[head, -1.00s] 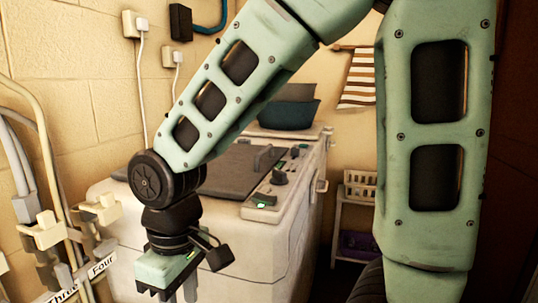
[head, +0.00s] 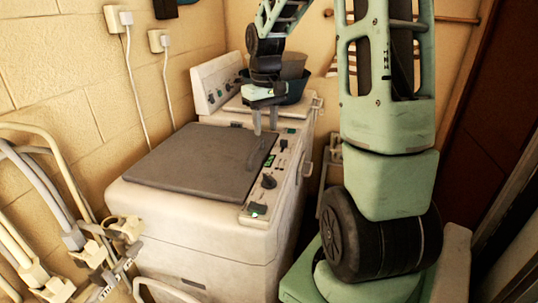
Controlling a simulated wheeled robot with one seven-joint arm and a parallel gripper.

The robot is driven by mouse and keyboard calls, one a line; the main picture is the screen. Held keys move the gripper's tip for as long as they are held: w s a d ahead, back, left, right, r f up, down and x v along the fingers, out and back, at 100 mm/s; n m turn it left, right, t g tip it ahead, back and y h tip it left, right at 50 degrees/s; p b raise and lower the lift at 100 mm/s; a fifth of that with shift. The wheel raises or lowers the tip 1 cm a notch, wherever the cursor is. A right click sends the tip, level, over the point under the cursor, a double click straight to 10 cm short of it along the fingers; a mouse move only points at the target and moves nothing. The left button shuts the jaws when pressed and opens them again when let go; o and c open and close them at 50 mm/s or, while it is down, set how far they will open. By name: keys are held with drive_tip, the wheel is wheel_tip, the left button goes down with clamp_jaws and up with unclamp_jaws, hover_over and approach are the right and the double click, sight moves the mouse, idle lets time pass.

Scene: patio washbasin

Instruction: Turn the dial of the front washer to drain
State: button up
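The front washer (head: 195,222) is a white machine with a dark grey lid (head: 195,160) shut on top. A control strip runs along its right top edge. A round black dial (head: 268,181) sits on this strip, near the front, between small green-lit displays. I cannot read the dial's markings or setting. A smaller black knob (head: 284,145) sits farther back on the strip. My gripper (head: 265,120) points down above the washer's back part, behind and above the dial and clear of it. Its two grey fingers are apart, with nothing visible between them.
A rear unit with an upright knob panel (head: 216,84) stands behind the washer, with a dark basin (head: 292,88) on it. Pipes and taps (head: 80,240) fill the lower left. Cords hang from wall sockets (head: 118,18). A doorway edge is at the right.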

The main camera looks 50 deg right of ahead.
drive_tip(key=d, duration=0.1)
drive_tip(key=p, duration=0.3)
approach(269, 176)
wheel_tip(269, 176, down, 9)
drive_tip(key=shift+r, duration=0.1)
clamp_jaws()
